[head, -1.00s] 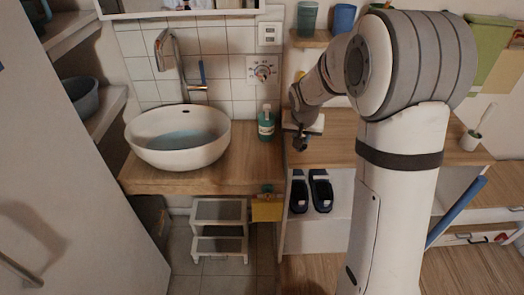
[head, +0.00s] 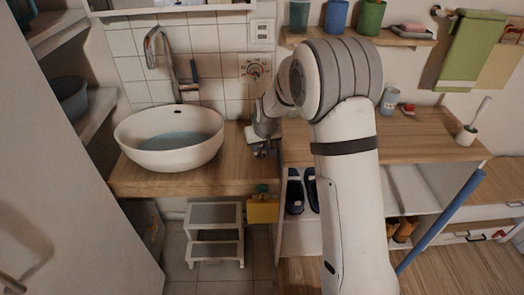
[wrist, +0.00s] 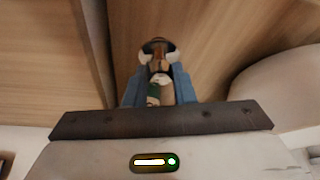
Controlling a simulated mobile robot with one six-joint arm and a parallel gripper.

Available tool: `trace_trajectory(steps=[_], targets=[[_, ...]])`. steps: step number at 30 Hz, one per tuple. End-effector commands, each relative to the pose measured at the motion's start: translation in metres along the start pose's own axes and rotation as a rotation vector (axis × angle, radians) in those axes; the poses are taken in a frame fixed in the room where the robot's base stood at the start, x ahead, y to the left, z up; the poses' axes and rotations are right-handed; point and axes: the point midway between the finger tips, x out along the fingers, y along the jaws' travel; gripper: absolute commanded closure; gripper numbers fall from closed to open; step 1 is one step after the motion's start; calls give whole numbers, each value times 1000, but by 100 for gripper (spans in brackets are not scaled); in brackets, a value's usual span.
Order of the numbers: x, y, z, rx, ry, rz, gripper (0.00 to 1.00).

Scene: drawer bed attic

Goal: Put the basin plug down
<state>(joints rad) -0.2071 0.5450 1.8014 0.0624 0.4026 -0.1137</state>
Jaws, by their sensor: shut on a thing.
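My gripper (head: 262,152) is low over the wooden washstand top (head: 210,178), just right of the white basin (head: 168,140). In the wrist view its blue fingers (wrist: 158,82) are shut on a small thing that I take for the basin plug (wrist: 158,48). It looks rounded, dark with pale sides, and is partly hidden by the fingers. The wood of the top lies below it. I cannot tell whether it touches the wood. The basin holds some water, and its pale rim also shows at the right of the wrist view (wrist: 285,88).
A tap (head: 160,55) rises behind the basin. A wooden cabinet top (head: 420,130) stands to the right, with a cup (head: 390,101) and a brush in a holder (head: 467,135). A step stool (head: 215,232) and a yellow item (head: 263,210) are below the washstand's front.

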Motion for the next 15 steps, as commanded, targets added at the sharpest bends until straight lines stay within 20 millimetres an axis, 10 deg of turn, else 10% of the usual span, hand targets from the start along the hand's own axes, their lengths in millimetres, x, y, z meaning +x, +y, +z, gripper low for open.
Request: trace_trajectory(steps=[15], targets=[[26, 1, 11, 2, -1, 0, 100]])
